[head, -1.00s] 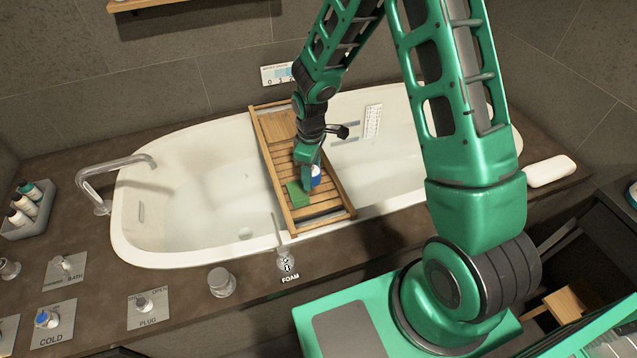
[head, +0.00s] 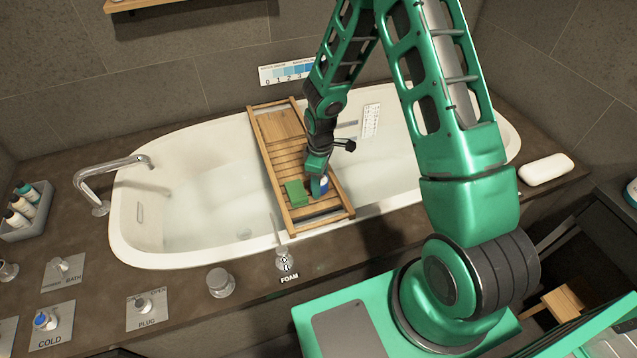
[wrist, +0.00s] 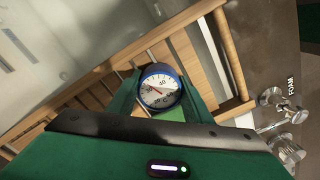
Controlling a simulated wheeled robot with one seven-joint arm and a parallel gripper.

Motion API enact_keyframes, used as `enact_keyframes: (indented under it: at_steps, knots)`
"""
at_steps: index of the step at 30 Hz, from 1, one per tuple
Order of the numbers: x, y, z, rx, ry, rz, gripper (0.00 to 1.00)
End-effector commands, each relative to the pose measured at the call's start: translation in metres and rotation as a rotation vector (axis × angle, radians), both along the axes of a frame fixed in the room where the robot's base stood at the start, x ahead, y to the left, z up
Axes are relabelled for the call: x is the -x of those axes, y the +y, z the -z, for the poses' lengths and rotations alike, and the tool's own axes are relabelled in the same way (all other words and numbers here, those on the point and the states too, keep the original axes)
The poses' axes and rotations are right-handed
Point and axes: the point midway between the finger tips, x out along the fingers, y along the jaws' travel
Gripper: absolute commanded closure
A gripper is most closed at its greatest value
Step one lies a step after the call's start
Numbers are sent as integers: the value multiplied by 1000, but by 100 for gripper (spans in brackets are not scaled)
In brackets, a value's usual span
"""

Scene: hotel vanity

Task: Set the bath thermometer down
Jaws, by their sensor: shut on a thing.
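The bath thermometer (head: 324,184) is a round dial in a blue case. In the wrist view its white face (wrist: 160,88) looks up at the camera between my green fingers. My gripper (head: 317,184) is shut on it and points down at the near part of the wooden bath tray (head: 272,152). The thermometer is low over the slats; I cannot tell whether its underside touches them. A green block, like a sponge (head: 296,193), lies on the tray just left of my gripper, and part of it shows beside the dial in the wrist view (wrist: 170,115).
The tray spans the white bathtub (head: 180,222). A foam tap (head: 284,262) stands on the near rim, with a chrome faucet (head: 112,168) at left. A white soap-like bar (head: 546,169) lies on the right ledge. The far part of the tray is clear.

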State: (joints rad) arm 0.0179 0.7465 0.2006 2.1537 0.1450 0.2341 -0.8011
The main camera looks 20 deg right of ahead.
Motion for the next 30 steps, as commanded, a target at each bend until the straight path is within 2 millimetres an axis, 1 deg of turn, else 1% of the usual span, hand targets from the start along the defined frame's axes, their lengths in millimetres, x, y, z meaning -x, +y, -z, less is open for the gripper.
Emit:
enact_keyframes:
  at_steps: [1,2,3,4,13,17,20,30]
  knots:
    - [0,0,2,-1,1,0,82]
    - [0,0,2,0,0,0,49]
    - [0,0,1,0,0,0,40]
    - [0,0,1,0,0,0,36]
    - [0,0,0,0,0,0,36]
    - [-1,0,-8,0,-3,0,36]
    - [-1,0,-21,0,-4,0,36]
    - [-1,1,-84,0,-4,0,36]
